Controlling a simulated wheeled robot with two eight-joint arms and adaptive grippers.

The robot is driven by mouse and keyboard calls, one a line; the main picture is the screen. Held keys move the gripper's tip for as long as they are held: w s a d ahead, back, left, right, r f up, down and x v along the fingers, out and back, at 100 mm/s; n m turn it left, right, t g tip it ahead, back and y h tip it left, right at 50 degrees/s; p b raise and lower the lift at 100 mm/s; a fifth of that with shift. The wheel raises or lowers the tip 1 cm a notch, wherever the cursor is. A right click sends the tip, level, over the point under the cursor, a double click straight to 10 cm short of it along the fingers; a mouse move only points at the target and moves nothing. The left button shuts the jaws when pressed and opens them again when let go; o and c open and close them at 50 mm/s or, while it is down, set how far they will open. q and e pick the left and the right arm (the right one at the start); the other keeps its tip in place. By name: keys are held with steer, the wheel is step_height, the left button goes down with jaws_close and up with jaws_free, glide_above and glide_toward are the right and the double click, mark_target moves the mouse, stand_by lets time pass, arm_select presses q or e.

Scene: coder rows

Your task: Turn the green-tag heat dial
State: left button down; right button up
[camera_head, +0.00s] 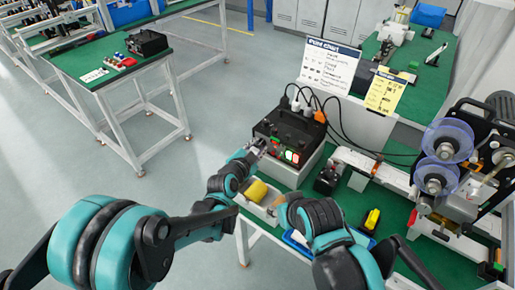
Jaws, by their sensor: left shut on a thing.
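A black control box (289,130) stands on the bench, with small red, green and white parts on its sloped front. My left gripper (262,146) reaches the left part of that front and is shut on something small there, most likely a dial. The gripper hides the dial, so its pointer cannot be read. A small green patch (289,155) shows on the front to the right of the gripper, but I cannot tell which dial it marks. My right gripper (277,203) is lower, near a white tray; its fingers are too small and dark to read.
A yellow block (257,191) lies in a white tray (270,213) below the box. Cables rise behind the box. A machine with blue-rimmed reels (448,140) stands at right. A white sign (328,66) and a yellow sheet (386,92) stand behind. Another green table (85,60) is at upper left.

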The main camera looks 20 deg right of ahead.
arm_select(q)
steer(key=shift+m, duration=0.3)
stand_by(0.4)
steer(key=c, duration=1.6)
jaws_free()
steer(key=shift+o, duration=0.2)
steer(key=v, duration=1.2)
steer(key=shift+s+f, duration=0.1)
steer(key=shift+f, duration=0.05)
